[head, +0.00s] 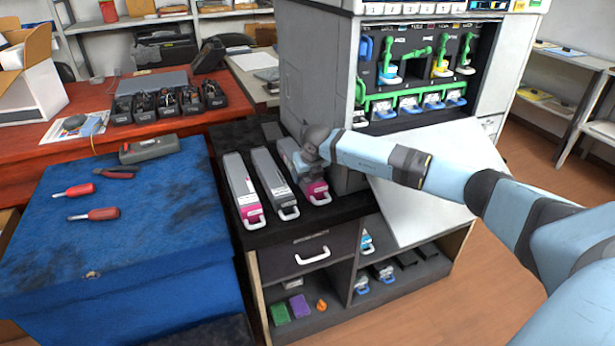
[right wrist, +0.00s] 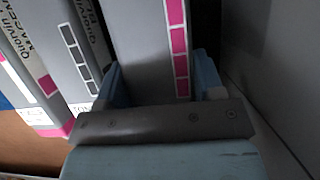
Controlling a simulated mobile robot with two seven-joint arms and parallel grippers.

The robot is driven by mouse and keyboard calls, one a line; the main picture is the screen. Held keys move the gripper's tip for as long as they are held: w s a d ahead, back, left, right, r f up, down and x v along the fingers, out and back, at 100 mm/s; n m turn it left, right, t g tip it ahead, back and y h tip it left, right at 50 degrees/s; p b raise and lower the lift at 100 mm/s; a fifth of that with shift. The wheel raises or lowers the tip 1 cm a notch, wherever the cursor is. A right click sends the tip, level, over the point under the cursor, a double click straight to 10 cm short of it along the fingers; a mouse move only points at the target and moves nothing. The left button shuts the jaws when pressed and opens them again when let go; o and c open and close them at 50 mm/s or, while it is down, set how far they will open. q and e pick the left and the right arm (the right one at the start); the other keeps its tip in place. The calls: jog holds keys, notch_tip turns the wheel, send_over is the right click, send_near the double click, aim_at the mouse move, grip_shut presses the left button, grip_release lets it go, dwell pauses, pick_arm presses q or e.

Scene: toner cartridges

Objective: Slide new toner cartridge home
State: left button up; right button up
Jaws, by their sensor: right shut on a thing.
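A grey toner cartridge with a magenta end (head: 316,190) lies on the black top of a low cabinet, rightmost of three. My right gripper (head: 309,158) is at this cartridge and hides part of it. In the right wrist view the gripper (right wrist: 160,82) is shut across the cartridge (right wrist: 148,45), one finger on each side; a row of magenta boxes shows on it. The printer (head: 312,85) stands behind with its front open, showing blue, green and yellow parts inside. My left gripper is out of view.
A magenta-ended cartridge (head: 242,190) and a grey-black one (head: 274,184) lie close to the left of the held one. The printer's side wall is close on its right. A blue-covered table (head: 150,235) holds screwdrivers and pliers. A white panel (head: 425,205) lies under my right arm.

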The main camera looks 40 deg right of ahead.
jog(key=shift+r+p, duration=1.35)
jog(key=shift+r, duration=1.25)
